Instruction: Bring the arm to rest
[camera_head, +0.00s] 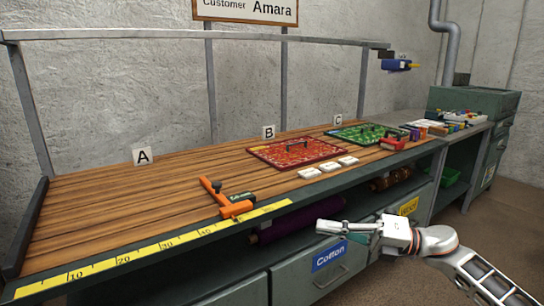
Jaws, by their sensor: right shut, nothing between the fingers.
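My right gripper (330,228) is in front of the workbench, at the height of its drawers, pointing left. Its fingers are shut and empty, apart from the bench top and everything on it. My right arm (440,245) comes in from the lower right corner. My left gripper does not show.
A drawer labelled Cotton (329,256) is behind the gripper. Floor at right is clear.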

